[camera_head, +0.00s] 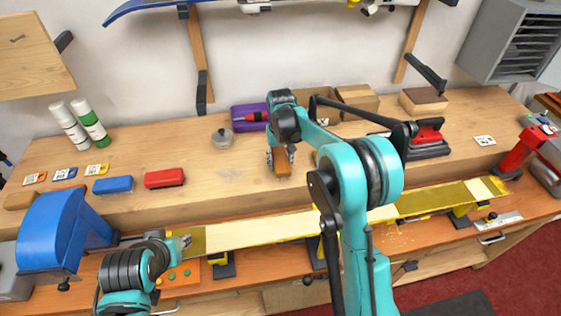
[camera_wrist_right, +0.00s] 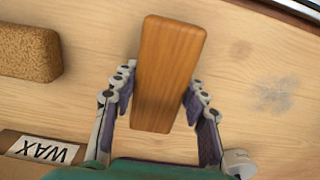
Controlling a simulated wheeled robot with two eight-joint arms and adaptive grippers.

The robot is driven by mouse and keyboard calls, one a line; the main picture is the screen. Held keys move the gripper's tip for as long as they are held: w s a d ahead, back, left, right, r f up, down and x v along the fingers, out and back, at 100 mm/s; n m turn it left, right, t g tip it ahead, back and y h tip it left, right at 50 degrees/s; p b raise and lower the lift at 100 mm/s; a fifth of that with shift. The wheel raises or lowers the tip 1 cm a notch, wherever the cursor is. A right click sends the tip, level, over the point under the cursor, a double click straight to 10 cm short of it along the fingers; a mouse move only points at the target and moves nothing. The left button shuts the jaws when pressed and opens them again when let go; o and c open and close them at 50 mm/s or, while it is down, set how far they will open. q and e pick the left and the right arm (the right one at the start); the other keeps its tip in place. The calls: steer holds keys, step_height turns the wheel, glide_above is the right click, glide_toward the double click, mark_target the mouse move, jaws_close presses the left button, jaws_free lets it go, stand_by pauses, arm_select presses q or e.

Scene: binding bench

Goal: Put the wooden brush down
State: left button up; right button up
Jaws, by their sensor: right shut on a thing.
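The wooden brush (camera_head: 283,168) is a brown block with rounded corners, over the raised back shelf of the bench. My right gripper (camera_head: 280,157) is shut on it from above. In the right wrist view the brush (camera_wrist_right: 170,75) stands between the two fingers of the right gripper (camera_wrist_right: 161,92), its smooth wooden top facing the camera. Its underside is hidden there, and I cannot tell whether it touches the shelf. My left gripper (camera_head: 183,243) is at the left end of the long yellowish ski (camera_head: 260,231); its finger opening is too small to read.
Bare shelf with a greyish stain (camera_head: 230,174) lies left of the brush. A cork block (camera_wrist_right: 28,53) and a WAX card (camera_wrist_right: 45,149) show in the wrist view.

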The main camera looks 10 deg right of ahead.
mark_target(281, 158)
steer(key=o, duration=1.3)
steer(key=shift+f, duration=0.1)
step_height(281, 158, up, 12)
steer(key=p, duration=0.4)
steer(key=s+d+r+t, duration=0.2)
steer(key=s+r, duration=0.4)
steer(key=s, duration=0.2)
arm_select(q)
step_height(281, 158, up, 4)
steer(key=shift+f, duration=0.15)
arm_select(e)
steer(key=s+d+f+t, duration=0.1)
steer(key=s, duration=0.5)
steer(key=s+d+f+t, duration=0.1)
steer(key=s+f+t, duration=0.1)
steer(key=s, duration=0.5)
steer(key=s+d+f+t, duration=0.1)
steer(key=s+t, duration=0.1)
steer(key=s, duration=0.5)
steer(key=shift+s+f, duration=0.25)
steer(key=shift+f, duration=0.05)
